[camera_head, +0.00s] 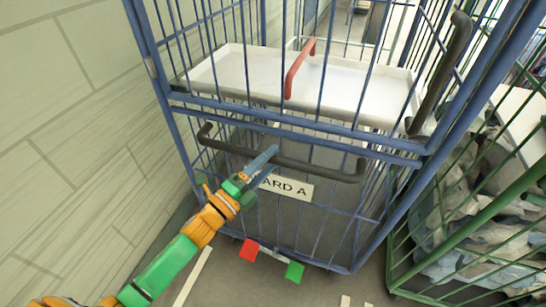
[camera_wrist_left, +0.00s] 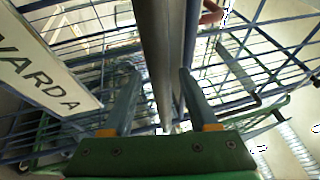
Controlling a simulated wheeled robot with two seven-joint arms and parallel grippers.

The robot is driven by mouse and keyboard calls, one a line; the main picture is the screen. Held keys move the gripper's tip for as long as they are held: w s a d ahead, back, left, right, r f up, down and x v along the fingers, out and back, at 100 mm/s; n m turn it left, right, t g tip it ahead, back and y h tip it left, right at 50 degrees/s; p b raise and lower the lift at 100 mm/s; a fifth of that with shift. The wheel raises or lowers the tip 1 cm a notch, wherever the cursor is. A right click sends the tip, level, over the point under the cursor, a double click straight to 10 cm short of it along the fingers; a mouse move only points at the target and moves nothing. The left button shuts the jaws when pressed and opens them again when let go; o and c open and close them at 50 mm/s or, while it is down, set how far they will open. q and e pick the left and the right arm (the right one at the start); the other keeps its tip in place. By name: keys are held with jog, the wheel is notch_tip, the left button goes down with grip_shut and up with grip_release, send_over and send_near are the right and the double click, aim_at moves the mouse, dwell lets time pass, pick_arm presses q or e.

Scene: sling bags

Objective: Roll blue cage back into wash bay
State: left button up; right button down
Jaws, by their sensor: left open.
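The blue cage (camera_head: 290,110) stands in front of me, with a white shelf tray (camera_head: 240,72) inside and a label ending "ARD A" (camera_head: 290,187) on its front. A dark horizontal handle bar (camera_head: 310,169) crosses the front above the label. My left gripper (camera_head: 266,158) is at this bar, left of its middle. In the left wrist view the bar (camera_wrist_left: 160,60) runs between the two open fingers (camera_wrist_left: 158,95), which are not closed on it. The label (camera_wrist_left: 45,70) shows there at the left. My right gripper is not in view.
A green cage (camera_head: 470,235) filled with grey bundles stands close on the right. A tiled wall (camera_head: 70,130) runs along the left. A red pedal (camera_head: 249,250) and a green pedal (camera_head: 294,271) sit low at the blue cage's front. A red handle (camera_head: 300,68) is higher up.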

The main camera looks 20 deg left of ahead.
pick_arm(q)
jog(key=shift+w+d+r, duration=0.1)
jog(key=shift+w+d, duration=0.15)
jog(key=shift+w, duration=0.2)
grip_shut()
dwell(1.1)
